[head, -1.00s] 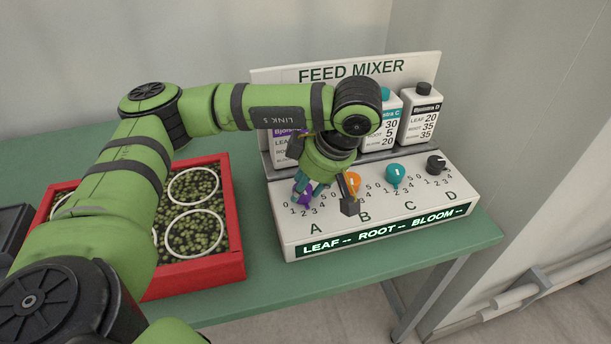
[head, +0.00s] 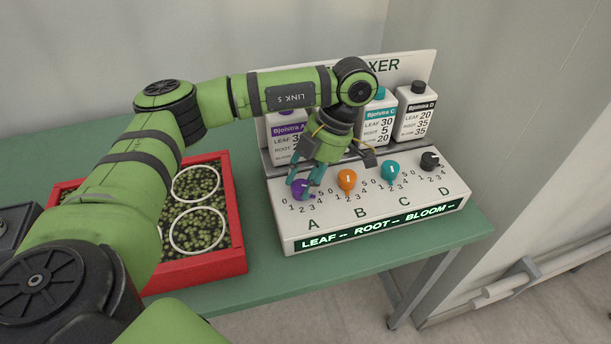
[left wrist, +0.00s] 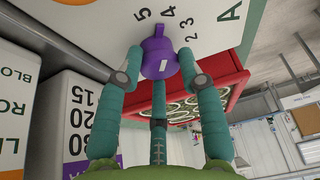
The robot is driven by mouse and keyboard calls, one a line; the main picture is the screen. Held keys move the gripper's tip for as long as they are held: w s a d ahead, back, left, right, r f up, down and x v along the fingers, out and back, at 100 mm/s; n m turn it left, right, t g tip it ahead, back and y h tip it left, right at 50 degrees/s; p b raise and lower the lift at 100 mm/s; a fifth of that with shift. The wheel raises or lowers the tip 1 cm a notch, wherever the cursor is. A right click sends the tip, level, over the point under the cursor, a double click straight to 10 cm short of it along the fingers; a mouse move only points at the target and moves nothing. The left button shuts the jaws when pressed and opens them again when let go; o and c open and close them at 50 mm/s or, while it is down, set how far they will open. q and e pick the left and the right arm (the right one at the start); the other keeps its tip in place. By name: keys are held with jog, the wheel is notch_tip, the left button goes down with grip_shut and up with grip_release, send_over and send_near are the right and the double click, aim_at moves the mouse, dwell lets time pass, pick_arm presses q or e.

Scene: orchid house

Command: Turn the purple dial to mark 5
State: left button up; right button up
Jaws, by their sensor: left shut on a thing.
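The purple dial (head: 300,189) is the leftmost dial on the white feed mixer panel (head: 283,228), above letter A. My left gripper (head: 308,178) reaches down to it, with teal fingers shut around the dial. In the left wrist view the purple dial (left wrist: 160,62) sits between the fingertips (left wrist: 160,78). A white line shows on its face, and its narrow part lies near the printed 4 and 5. Marks 2 and 3 show to its right there. My right gripper is not in view.
An orange dial (head: 347,180), a teal dial (head: 391,172) and a black dial (head: 430,161) stand to the right. Labelled bottles (head: 416,112) stand behind. A red tray (head: 238,232) is left of the mixer. The display (head: 380,228) shows dashes after each word.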

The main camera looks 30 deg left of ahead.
pick_arm(q)
jog(key=shift+w+a+n+g+h, duration=0.15)
jog(key=shift+n+h, duration=0.1)
jog(key=shift+n, duration=0.5)
jog(key=shift+s+n+g+h, duration=0.1)
jog(key=shift+n+h, duration=0.2)
jog(key=shift+n, duration=0.4)
jog(key=shift+w+a+n+g+h, duration=0.15)
jog(key=shift+n+h, duration=0.1)
jog(key=shift+n, duration=0.5)
jog(key=shift+s, duration=0.1)
jog(key=o, duration=1.1)
jog(key=shift+s, duration=0.1)
jog(key=shift+o, duration=0.2)
jog(key=shift+d, duration=0.1)
jog(key=shift+r, duration=0.2)
jog(key=v, duration=1.1)
jog(key=shift+r, duration=0.3)
